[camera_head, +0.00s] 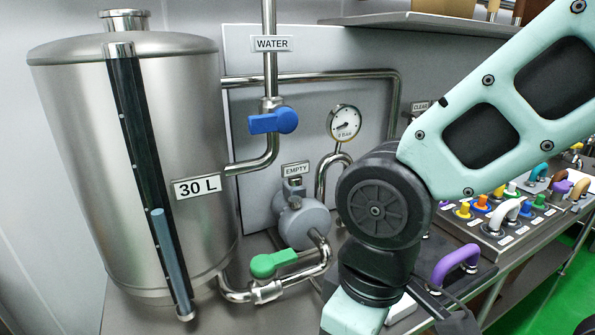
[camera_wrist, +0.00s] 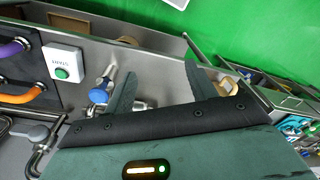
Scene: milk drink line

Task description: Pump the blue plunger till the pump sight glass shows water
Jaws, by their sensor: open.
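A grey pump body (camera_head: 303,222) stands low on the pipework right of the steel tank in the head view, under a label reading EMPTY. A small fitting (camera_head: 293,187) sits on top of it; I cannot make out any water there. A blue knob on metal fittings (camera_wrist: 99,96) shows in the wrist view, just left of the left finger; I cannot tell whether it is the plunger. My gripper (camera_wrist: 160,90) is open, with nothing seen between its fingers. In the head view my arm hides much of the area right of the pump.
The 30 L tank (camera_head: 150,210) fills the left. A blue valve handle (camera_head: 272,121) is on the WATER pipe, a green handle (camera_head: 273,263) is low down, and a gauge (camera_head: 344,122) is behind. A purple handle (camera_head: 456,264) and a green-button box (camera_wrist: 63,65) are nearby.

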